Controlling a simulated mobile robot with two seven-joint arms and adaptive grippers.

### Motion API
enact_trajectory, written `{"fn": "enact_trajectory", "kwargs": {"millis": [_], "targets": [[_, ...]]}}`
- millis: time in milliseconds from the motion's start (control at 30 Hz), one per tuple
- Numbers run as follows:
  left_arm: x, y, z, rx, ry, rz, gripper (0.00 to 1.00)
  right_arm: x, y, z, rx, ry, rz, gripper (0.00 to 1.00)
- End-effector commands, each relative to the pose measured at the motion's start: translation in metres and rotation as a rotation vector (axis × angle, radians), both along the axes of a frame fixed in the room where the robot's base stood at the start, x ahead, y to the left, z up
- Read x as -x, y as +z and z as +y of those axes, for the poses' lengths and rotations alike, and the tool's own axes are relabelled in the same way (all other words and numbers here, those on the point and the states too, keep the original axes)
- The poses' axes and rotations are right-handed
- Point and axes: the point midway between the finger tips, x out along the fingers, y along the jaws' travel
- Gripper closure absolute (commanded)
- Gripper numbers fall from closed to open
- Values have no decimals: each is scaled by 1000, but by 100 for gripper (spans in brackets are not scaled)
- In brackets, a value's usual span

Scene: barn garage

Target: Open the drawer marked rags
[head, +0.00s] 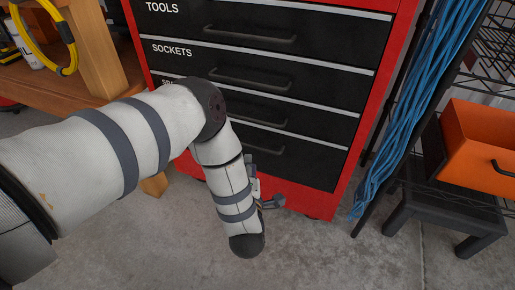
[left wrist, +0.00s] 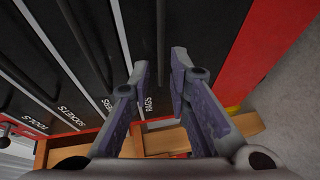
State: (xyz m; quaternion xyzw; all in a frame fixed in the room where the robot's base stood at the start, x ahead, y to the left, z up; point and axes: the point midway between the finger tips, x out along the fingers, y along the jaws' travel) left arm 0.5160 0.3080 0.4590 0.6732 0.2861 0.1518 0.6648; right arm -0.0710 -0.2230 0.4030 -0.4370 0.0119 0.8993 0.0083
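The red tool chest (head: 372,110) has black drawers stacked on its front, and all look shut. The lowest black drawer (head: 312,163) has its label hidden by my left arm in the head view; its dark bar handle (head: 262,147) partly shows. In the left wrist view, the RAGS label shows on a drawer front (left wrist: 136,60), just beyond my fingers. My left gripper (left wrist: 160,72) is open, its fingers apart on either side of a dark handle bar (left wrist: 160,35). I cannot tell whether they touch it. In the head view, the gripper (head: 270,198) is low before the chest, mostly hidden.
The TOOLS (head: 330,30) and SOCKETS (head: 320,73) drawers are above. A wooden bench (head: 60,85) stands at left. Blue cables (head: 415,110) hang to the right, near an orange bin (head: 480,145) and a black stool (head: 445,210). The concrete floor in front is clear.

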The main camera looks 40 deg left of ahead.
Motion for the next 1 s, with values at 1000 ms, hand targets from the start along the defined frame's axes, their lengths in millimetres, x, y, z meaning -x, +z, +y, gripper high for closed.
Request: {"fn": "enact_trajectory", "kwargs": {"millis": [1000], "targets": [[-82,-19,60,-2,-5,7,100,10,-28,2,-4,2,43,60]]}}
